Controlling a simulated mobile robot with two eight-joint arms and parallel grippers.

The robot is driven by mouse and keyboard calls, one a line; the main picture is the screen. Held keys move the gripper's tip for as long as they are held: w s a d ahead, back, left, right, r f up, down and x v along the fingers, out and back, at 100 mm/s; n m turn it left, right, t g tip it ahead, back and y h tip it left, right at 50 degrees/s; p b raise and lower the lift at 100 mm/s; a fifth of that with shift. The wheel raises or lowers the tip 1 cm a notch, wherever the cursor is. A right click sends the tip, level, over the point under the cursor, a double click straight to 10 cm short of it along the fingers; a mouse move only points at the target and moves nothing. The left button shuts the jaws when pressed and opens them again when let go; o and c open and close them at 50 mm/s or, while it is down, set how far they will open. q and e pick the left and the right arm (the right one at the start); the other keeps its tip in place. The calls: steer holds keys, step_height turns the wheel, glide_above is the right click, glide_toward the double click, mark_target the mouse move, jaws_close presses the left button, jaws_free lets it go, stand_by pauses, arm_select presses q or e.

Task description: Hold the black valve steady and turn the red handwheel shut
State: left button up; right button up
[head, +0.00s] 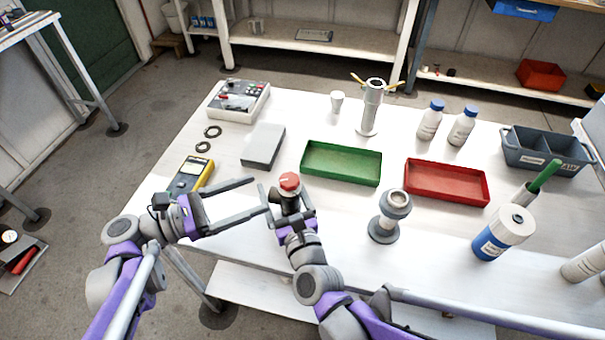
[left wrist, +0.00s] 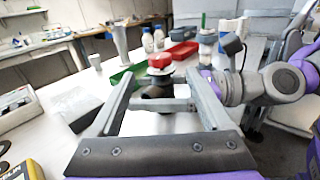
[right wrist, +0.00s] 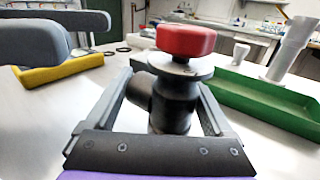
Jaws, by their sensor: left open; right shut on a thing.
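The black valve (right wrist: 172,100) stands upright with its red handwheel (head: 289,181) on top. The red handwheel also shows in the left wrist view (left wrist: 160,61), and close up in the right wrist view (right wrist: 186,40). My right gripper (head: 289,209) is shut on the black valve's body, below the handwheel and its metal flange. My left gripper (head: 260,197) is open and empty, to the left of the valve, its fingers pointing toward it. In the left wrist view the valve and handwheel show between and beyond the left fingers. The valve's lower part is partly hidden by my right gripper.
A green tray (head: 341,180) lies just behind and right of the valve, with a red tray (head: 446,198) farther right. A grey flanged fitting (head: 385,236) stands to the right. A yellow multimeter (head: 190,177) and a grey box (head: 263,145) lie to the left.

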mark_target(289, 182)
arm_select(q)
steer(key=x, duration=1.2)
jaws_close()
